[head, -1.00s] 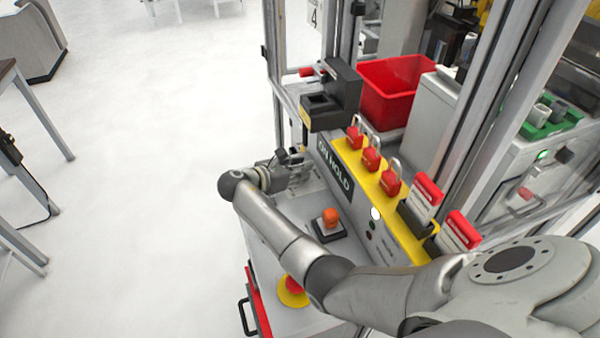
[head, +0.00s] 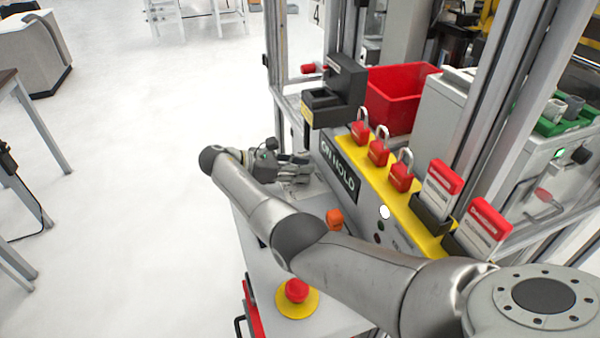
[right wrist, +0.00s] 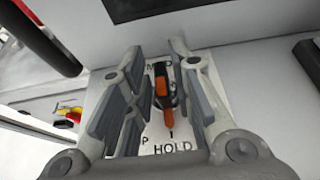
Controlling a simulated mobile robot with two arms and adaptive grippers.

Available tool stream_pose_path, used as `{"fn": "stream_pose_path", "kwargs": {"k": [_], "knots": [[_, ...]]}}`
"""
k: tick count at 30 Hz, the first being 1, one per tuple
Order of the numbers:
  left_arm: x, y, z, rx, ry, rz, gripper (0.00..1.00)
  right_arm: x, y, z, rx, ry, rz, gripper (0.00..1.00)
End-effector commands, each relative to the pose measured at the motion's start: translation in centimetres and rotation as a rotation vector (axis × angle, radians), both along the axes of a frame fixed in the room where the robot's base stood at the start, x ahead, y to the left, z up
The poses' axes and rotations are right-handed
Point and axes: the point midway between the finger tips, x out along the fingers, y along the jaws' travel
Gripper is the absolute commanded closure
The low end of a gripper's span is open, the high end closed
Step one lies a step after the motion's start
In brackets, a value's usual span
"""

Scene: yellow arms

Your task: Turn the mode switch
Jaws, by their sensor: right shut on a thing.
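The mode switch (right wrist: 167,112) is a dark knob with orange marks on a white plate in the right wrist view. Its orange end points down the picture, towards the word HOLD on the plate. My right gripper (right wrist: 162,85) has its fingers on both sides of the knob and is shut on it. In the head view my right gripper (head: 294,172) is at the far end of the sloping grey panel (head: 262,240), and the switch is hidden there. My left gripper is not in view.
An orange knob (head: 335,218) and a red emergency button (head: 297,290) on a yellow disc are close to my right arm. A red bin (head: 400,95) stands behind.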

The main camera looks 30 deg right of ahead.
Motion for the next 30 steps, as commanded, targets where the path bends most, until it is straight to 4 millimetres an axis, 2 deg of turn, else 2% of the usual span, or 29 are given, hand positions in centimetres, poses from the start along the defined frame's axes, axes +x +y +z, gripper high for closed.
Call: {"fn": "stream_pose_path", "kwargs": {"k": [9,10,12,23,30], "knots": [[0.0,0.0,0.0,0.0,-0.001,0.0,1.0,0.1,0.1,0.1,0.002,-0.002,0.001,1.0],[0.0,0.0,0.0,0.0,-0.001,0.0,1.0,0.1,0.1,0.1,0.002,-0.002,0.001,0.76],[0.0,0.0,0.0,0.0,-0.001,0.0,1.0,0.1,0.1,0.1,0.002,-0.002,0.001,0.68],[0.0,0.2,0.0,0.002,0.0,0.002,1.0,0.1,0.3,0.1,0.001,-0.001,0.001,0.68],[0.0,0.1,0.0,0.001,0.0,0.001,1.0,0.9,3.2,1.4,0.002,-0.001,0.003,0.68]]}}
